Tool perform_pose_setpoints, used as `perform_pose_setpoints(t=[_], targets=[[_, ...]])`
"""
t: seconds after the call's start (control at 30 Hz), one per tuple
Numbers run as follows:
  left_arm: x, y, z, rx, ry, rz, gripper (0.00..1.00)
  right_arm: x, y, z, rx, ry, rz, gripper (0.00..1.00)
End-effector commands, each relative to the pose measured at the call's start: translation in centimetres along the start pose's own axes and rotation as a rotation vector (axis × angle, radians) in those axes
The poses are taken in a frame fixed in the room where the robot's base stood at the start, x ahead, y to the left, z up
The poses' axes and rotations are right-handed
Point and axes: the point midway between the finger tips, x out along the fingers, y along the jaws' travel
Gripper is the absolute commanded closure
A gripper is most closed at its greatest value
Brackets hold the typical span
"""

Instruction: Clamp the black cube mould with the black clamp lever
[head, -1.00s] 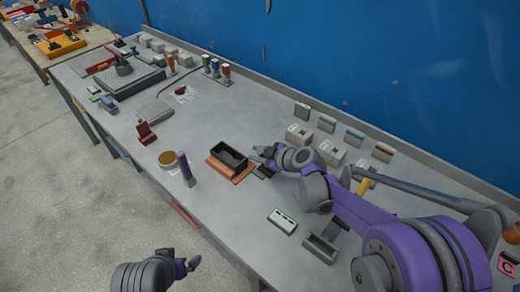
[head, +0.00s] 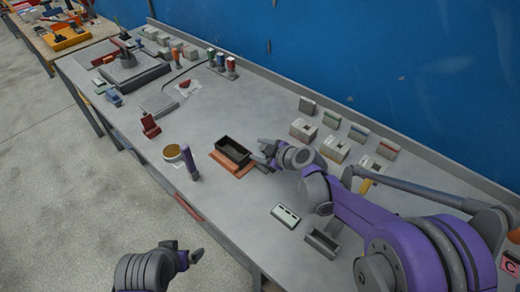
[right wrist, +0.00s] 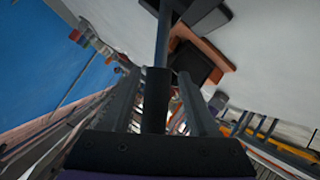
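The black cube mould (head: 233,150) is an open-topped black box on an orange-brown base (head: 222,160) at mid-table. In the right wrist view, part of the orange-brown base (right wrist: 205,50) with black parts shows at the top. My right gripper (head: 265,156) is just right of the mould. In the right wrist view, the clamp lever, a grey rod (right wrist: 163,40) with a black grip (right wrist: 156,95), runs between its two fingers, with narrow gaps beside the grip. The fingers look open around it. My left gripper (head: 195,257) is off the table's front edge; its finger opening is unclear.
A purple-handled tool (head: 189,162) and a round tan-topped container (head: 173,153) stand left of the mould. A grey open box (head: 322,242) and a pale green-grey block (head: 286,215) lie in front of my right arm. Several blocks line the back. The table's middle behind the mould is clear.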

Motion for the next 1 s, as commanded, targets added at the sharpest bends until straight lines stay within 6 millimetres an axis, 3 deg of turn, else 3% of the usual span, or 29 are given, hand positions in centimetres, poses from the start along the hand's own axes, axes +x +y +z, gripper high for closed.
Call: perform_pose_setpoints(t=[0.27, 0.7, 1.0], targets=[[0.0, 0.0, 0.0, 0.000, 0.000, 0.000, 0.00, -0.5, 0.1, 0.0, 0.002, 0.000, 0.002, 0.41], [-0.4, 0.0, -0.5, 0.000, 0.004, 0.000, 0.00, -8.4, 0.1, 0.0, 0.003, -0.001, 0.003, 0.41], [-0.6, 0.0, -0.6, 0.000, 0.005, 0.000, 0.00, -10.8, 0.0, 0.0, 0.001, 0.000, 0.001, 0.41]])
